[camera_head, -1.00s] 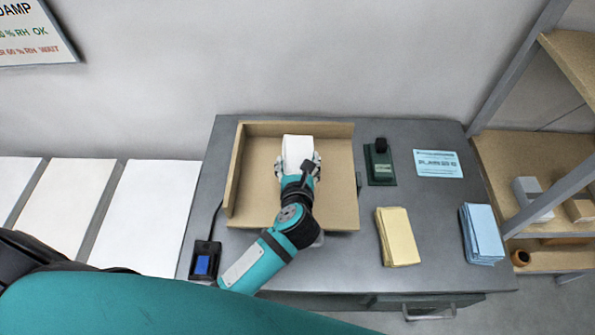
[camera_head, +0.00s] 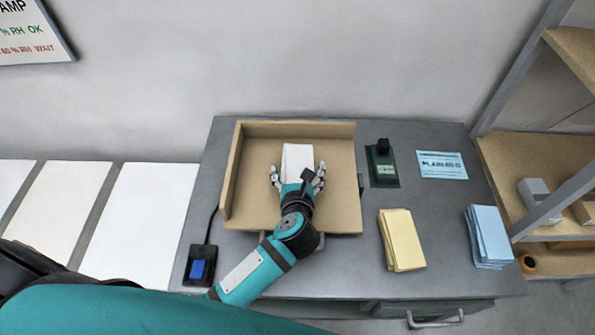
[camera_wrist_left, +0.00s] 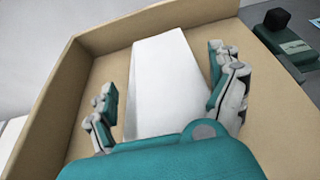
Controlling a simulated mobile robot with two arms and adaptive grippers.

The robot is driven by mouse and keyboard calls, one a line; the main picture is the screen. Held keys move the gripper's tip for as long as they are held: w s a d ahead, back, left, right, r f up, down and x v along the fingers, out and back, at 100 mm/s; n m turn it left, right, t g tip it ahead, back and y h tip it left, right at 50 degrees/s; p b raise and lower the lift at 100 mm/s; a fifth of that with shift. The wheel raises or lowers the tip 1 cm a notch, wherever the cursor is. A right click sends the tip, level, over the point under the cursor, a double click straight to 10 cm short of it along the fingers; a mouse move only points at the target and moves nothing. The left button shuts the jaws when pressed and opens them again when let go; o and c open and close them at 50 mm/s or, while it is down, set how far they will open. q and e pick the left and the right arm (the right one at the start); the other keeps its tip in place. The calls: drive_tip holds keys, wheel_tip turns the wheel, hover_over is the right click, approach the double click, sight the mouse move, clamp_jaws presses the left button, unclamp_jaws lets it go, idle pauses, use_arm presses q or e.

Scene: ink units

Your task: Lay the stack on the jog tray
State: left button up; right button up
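The white paper stack (camera_head: 298,158) lies on the floor of the tan jog tray (camera_head: 342,180), apart from the tray's back and left walls. It also shows in the left wrist view (camera_wrist_left: 162,75), running away from the gripper. My left gripper (camera_head: 298,178) is open, with its fingers spread on either side of the stack's near end. The near end of the stack is hidden by the gripper's palm. My right gripper is not in view.
A yellow stack (camera_head: 401,240) and a blue stack (camera_head: 488,237) lie right of the tray. A green stamp-like device (camera_head: 382,165) and a blue-white card (camera_head: 441,165) are behind them. A blue-buttoned pedal (camera_head: 199,268) sits front left. A shelf (camera_head: 510,165) stands at the right.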

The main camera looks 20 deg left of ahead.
use_arm(q)
drive_tip(key=shift+r, duration=0.1)
drive_tip(key=shift+s+r, duration=0.15)
drive_tip(key=b+v, duration=0.2)
drive_tip(key=v, duration=0.8)
drive_tip(key=shift+s+d, duration=0.1)
drive_tip(key=shift+s, duration=0.2)
drive_tip(key=shift+s+d+r, duration=0.1)
drive_tip(key=shift+s+r, duration=0.25)
drive_tip(key=shift+s, duration=0.1)
drive_tip(key=shift+s+f, duration=0.1)
